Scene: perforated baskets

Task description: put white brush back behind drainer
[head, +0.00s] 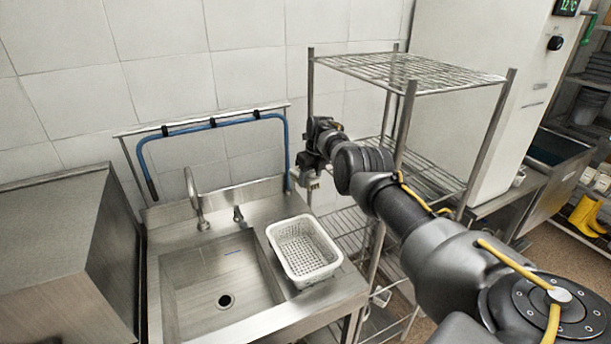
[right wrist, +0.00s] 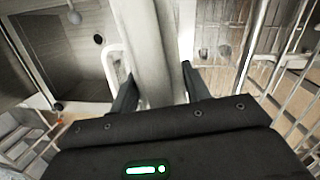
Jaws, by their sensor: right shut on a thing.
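The drainer (head: 318,274) is a white perforated basket. It stands on the right side of the steel sink top in the head view. My right gripper (head: 306,181) is above and behind it, near the wall and the shelf post. In the right wrist view, my right gripper (right wrist: 160,95) is shut on a long pale bar, which I take to be the white brush (right wrist: 150,45); it runs up out of the picture. The brush cannot be made out clearly in the head view. My left gripper is not in view.
A steel sink (head: 190,283) with a tap (head: 194,200) lies left of the drainer. A blue hose (head: 215,124) hangs on a rail behind it. A wire shelf rack (head: 410,72) stands close on the right, and a steel cabinet (head: 60,262) on the left.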

